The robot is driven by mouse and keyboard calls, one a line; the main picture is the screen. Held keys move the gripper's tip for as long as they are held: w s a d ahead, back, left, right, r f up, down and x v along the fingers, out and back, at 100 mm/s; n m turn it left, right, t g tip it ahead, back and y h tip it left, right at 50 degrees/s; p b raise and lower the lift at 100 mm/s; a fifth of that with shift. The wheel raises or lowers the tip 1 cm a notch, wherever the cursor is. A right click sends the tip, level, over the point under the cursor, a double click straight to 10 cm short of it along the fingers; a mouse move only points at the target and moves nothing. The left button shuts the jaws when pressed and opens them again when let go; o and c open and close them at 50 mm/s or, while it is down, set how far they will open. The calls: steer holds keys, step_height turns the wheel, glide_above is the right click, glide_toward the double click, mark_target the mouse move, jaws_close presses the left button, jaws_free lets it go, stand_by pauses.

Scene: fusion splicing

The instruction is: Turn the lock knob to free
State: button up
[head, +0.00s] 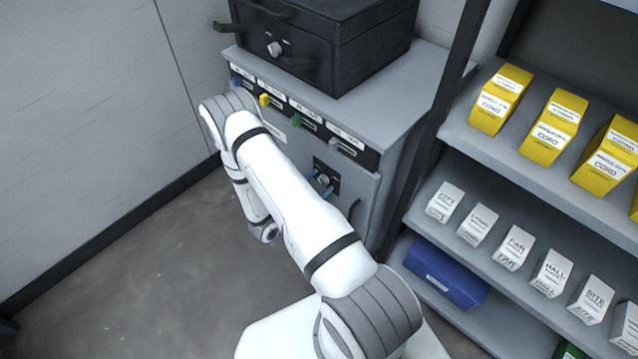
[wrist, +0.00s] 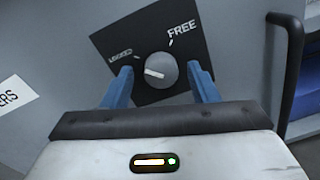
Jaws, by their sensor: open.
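The lock knob (wrist: 161,70) is a round grey knob on a black plate (wrist: 130,37) marked LOCKED on the left and FREE at the upper right. Its white pointer line lies to the left, toward the LOCKED side. My gripper (wrist: 160,82) is open, with one blue finger on each side of the knob in the wrist view. I cannot tell whether the fingers touch it. In the head view the knob (head: 323,179) shows small on the grey cabinet front, with my blue fingers (head: 318,183) beside it.
A dark bar handle (wrist: 288,70) stands right of the plate on the cabinet door. Above are several coloured plugs on a labelled strip (head: 300,117) and a black case (head: 330,40) on top. A shelf with yellow boxes (head: 555,125) and white boxes (head: 515,247) stands to the right.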

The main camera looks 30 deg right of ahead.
steer(key=shift+c, duration=0.4)
steer(key=c, duration=0.9)
